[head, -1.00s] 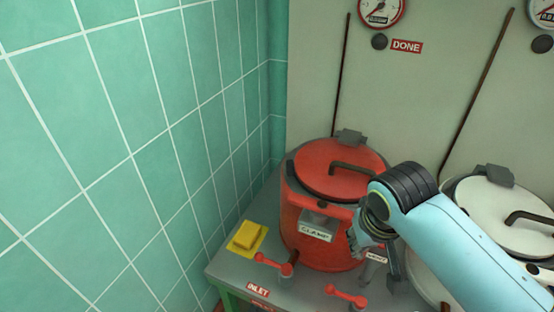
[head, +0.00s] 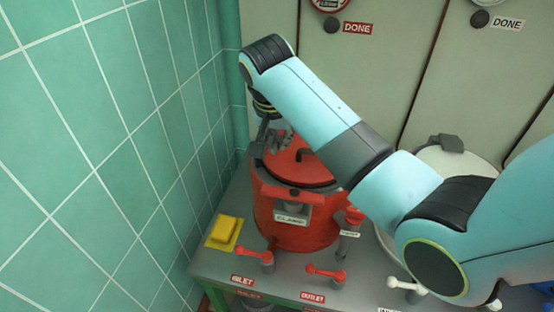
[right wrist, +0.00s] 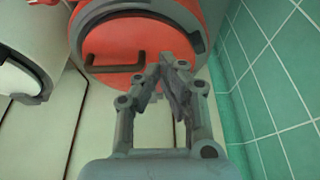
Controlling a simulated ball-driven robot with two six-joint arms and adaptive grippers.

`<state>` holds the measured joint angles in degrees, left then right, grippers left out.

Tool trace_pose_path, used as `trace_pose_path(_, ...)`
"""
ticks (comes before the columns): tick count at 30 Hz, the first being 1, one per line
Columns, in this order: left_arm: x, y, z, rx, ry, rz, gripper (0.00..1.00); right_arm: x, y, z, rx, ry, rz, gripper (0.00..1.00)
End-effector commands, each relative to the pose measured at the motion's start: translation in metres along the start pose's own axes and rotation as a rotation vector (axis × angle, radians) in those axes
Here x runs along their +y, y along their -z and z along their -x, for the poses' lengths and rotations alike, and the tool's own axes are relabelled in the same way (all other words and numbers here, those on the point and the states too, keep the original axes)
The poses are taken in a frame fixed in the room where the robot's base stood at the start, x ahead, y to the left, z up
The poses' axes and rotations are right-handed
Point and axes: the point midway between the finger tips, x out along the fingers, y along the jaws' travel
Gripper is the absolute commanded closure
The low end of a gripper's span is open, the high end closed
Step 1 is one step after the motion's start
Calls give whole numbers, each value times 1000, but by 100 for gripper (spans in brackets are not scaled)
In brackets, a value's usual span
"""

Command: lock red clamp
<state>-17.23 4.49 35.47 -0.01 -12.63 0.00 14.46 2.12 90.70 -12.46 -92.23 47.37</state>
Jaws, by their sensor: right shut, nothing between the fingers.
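The red kettle (head: 290,225) stands at the left of the bench with its red lid (head: 312,172) down on it. The clamp (head: 291,196) is on its front, above a "CLAMP" label (head: 290,219); I cannot tell whether it is locked. My right gripper (head: 280,140) is over the left back part of the lid, apart from the clamp. In the right wrist view, my right gripper (right wrist: 170,66) is shut and empty in front of the lid (right wrist: 140,40), beside its dark handle (right wrist: 114,69). Whether it touches the lid is unclear. My left gripper is out of view.
Red inlet (head: 256,256) and outlet (head: 326,273) levers are at the bench front. A white kettle (head: 455,165) stands right, partly behind my arm. The green tiled wall (head: 120,140) is close on the left.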

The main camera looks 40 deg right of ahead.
Motion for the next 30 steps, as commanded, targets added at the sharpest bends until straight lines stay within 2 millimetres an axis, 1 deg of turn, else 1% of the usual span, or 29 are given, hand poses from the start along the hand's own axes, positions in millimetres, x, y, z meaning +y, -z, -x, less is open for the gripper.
trace_pose_path(5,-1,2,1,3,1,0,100,1,0,-28,-3,-3,2,100)
trace_pose_path(12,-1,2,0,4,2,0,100,1,0,-80,-2,-3,2,100)
trace_pose_path(15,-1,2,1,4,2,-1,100,0,-3,-96,-3,-1,1,100)
trace_pose_path(16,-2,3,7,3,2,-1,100,0,-10,-90,-5,1,2,100)
trace_pose_path(18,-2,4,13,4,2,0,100,0,-20,-85,-4,2,1,100)
trace_pose_path(22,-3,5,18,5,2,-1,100,0,-32,-81,-2,1,2,100)
trace_pose_path(25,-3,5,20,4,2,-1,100,0,-37,-81,-1,1,1,100)
trace_pose_path(30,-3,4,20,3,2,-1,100,0,-38,-81,0,1,1,100)
